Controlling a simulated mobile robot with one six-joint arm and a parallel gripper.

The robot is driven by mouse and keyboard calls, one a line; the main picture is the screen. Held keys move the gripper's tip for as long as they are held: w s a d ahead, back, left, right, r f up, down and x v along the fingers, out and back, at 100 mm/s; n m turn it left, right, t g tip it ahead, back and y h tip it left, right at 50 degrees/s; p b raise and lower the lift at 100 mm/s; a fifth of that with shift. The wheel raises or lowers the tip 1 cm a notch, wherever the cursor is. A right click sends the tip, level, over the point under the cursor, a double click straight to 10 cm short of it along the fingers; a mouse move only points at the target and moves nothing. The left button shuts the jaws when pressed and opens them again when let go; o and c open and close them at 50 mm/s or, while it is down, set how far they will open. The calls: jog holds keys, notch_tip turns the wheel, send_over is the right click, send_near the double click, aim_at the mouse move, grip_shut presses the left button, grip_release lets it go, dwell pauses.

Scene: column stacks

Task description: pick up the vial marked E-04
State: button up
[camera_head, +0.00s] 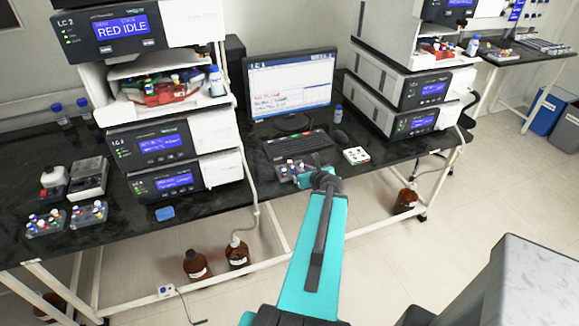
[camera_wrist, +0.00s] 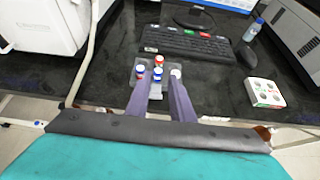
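A small grey rack (camera_wrist: 140,92) stands on the black bench in front of the keyboard, holding several capped vials. I see a red-capped vial (camera_wrist: 160,61), blue-capped vials (camera_wrist: 140,70) and a white-capped vial (camera_wrist: 176,73). Their markings are too small to read, so I cannot tell which is E-04. My gripper (camera_wrist: 160,85) is open, its two purple-grey fingers reaching toward the rack with a gap between them. Nothing is visibly held. In the camera_head view the rack (camera_head: 285,170) is partly hidden behind my arm.
A keyboard (camera_head: 297,144) and monitor (camera_head: 290,85) stand behind the rack. A white box with coloured spots (camera_head: 356,155) and a mouse (camera_head: 341,136) are to its right. Other vial racks (camera_head: 88,213) sit at the bench's left end. Instrument stacks (camera_head: 165,145) flank the workspace.

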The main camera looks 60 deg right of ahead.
aim_at(290, 162)
jog(key=shift+f, duration=0.1)
dwell(0.3)
jog(key=b+x, duration=0.4)
jog(key=shift+w+d, duration=0.15)
jog(key=shift+p+x, duration=0.35)
jog(key=shift+x, duration=1.75)
jog(key=shift+w, duration=0.1)
jog(key=shift+p+x, duration=1.05)
jog(key=shift+x, duration=1.5)
